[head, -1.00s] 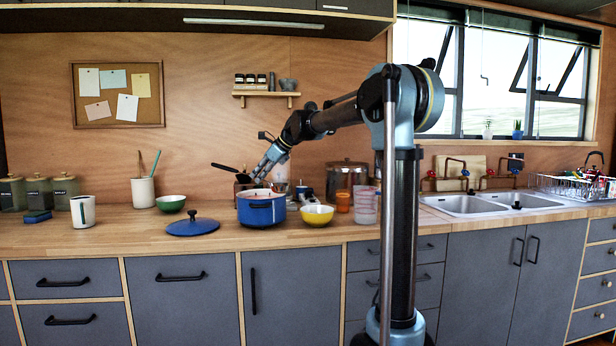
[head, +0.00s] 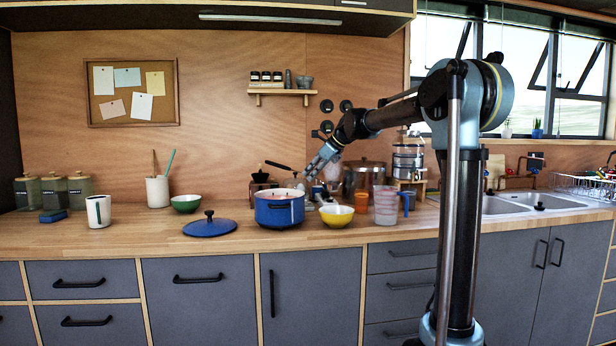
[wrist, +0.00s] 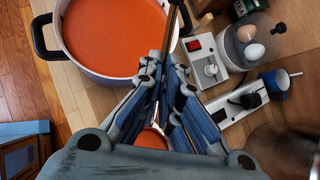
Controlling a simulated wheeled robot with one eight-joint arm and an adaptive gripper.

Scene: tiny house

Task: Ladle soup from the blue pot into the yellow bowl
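The blue pot (head: 280,212) stands open on the counter. It also shows in the wrist view (wrist: 117,72), with orange soup (wrist: 115,35) inside. The yellow bowl (head: 336,219) stands just right of the pot; I cannot make out its contents, and it does not show in the wrist view. My gripper (head: 309,174) is right of the pot's middle, above the gap between pot and bowl. In the wrist view my gripper (wrist: 167,72) is shut on the dark handle of a ladle (wrist: 172,22). Orange soup shows in the ladle's cup (wrist: 152,138), outside the pot's rim.
The blue lid (head: 209,228) lies left of the pot, with a green bowl (head: 186,204) behind it. An orange cup (head: 362,202) and a clear cup (head: 386,208) stand right of the yellow bowl. An egg cooker (wrist: 250,42) and a power strip (wrist: 240,103) are close by.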

